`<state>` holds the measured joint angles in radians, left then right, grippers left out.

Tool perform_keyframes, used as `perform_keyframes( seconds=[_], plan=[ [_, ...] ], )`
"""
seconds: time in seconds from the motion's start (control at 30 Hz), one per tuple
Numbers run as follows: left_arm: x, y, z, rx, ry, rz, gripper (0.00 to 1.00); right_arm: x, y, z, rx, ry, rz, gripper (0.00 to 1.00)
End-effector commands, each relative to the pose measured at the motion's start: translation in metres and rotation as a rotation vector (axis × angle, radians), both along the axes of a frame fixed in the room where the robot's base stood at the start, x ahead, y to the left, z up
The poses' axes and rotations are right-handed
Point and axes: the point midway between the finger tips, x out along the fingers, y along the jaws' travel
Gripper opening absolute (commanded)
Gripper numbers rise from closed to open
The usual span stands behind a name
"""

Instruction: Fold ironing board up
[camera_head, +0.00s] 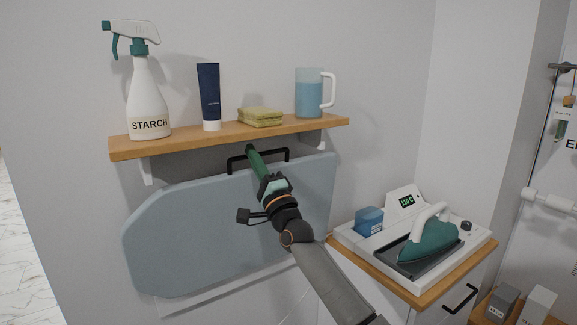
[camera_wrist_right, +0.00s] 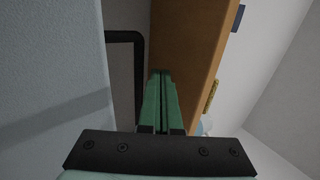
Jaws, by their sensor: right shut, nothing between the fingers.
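The ironing board (camera_head: 180,240) is a pale blue-grey padded panel, upright against the wall below the shelf. It also fills the left of the right wrist view (camera_wrist_right: 50,90). A black bar handle (camera_head: 238,158) stands at its top edge, and its side shows in the right wrist view (camera_wrist_right: 125,37). My right gripper (camera_head: 250,150) has green fingers, shut and empty, with the tips at the handle, just under the shelf. In the right wrist view the fingers (camera_wrist_right: 162,75) lie right of the handle; I cannot tell whether they touch it. My left gripper is not in view.

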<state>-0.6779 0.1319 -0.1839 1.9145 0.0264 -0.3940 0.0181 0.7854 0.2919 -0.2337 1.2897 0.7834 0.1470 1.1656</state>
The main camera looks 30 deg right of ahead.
Motion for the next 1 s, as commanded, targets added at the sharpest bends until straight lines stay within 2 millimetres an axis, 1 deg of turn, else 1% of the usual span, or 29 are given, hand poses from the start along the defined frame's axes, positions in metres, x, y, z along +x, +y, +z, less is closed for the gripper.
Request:
perform_keyframes(
  seconds=[0.03,0.07,0.23,0.6,0.8,1.0],
  plan=[
    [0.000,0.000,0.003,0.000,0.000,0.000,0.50,-0.001,0.001,0.005,0.001,-0.005,0.001,0.00],
    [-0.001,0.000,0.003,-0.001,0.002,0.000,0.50,-0.003,0.002,0.005,0.002,-0.007,0.001,0.00],
    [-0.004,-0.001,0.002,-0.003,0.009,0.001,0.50,-0.030,-0.001,0.009,0.004,-0.013,0.001,0.00],
    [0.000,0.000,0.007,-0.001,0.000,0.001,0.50,-0.084,-0.005,0.017,0.003,-0.016,0.000,0.00],
    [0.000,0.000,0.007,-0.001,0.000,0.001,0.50,-0.099,-0.007,0.019,0.002,-0.016,-0.002,0.00],
    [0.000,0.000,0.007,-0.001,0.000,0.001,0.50,-0.102,-0.007,0.018,0.000,-0.015,-0.002,0.00]
  ],
)
